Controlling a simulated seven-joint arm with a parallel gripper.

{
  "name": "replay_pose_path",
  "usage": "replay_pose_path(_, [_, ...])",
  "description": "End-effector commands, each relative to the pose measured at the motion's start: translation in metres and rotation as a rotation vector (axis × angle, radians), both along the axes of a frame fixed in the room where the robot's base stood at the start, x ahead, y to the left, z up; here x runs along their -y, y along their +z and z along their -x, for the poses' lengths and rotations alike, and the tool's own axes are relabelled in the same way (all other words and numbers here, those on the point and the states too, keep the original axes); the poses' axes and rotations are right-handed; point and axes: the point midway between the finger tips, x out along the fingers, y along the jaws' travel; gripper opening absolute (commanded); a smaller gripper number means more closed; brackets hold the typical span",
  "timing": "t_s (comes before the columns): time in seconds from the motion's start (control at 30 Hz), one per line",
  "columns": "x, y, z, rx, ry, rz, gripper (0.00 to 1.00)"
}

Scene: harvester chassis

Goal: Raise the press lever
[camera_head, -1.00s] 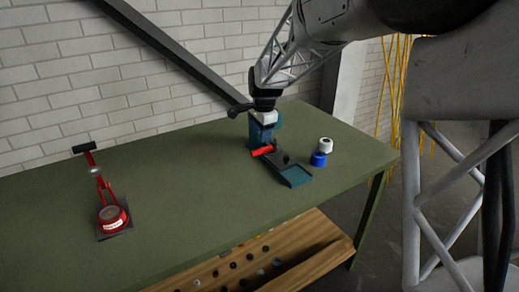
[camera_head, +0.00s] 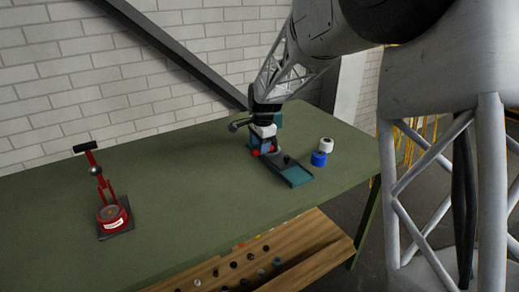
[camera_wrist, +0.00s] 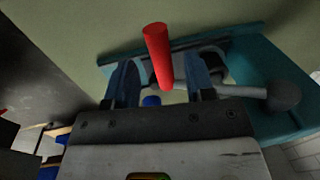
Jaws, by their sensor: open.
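The press with a teal base (camera_head: 297,177) and dark upper plate stands at the right part of the green table. Its red handle (camera_head: 255,152) is mostly hidden behind my gripper (camera_head: 263,146) in the head view. In the wrist view the red handle (camera_wrist: 158,52) appears between the two blue fingers of my gripper (camera_wrist: 160,75). The fingers are open, with gaps on both sides of the handle; I cannot tell whether either touches it. A grey rod with a dark round knob (camera_wrist: 284,97) extends to the right of the fingers.
A white roll (camera_head: 326,145) and a blue roll (camera_head: 319,159) stand right of the press. A red device with a black crossbar (camera_head: 113,215) stands at the far left. The middle of the green table (camera_head: 190,190) is clear. A brick wall rises behind.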

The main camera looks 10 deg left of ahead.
Motion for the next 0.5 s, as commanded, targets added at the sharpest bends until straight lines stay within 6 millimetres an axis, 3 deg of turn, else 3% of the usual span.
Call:
replay_pose_path(0.2, [-0.002,-0.019,-0.002,-0.001,0.000,0.001,0.50])
replay_pose_path(0.5, [-0.003,-0.024,-0.003,0.000,0.000,0.000,0.50])
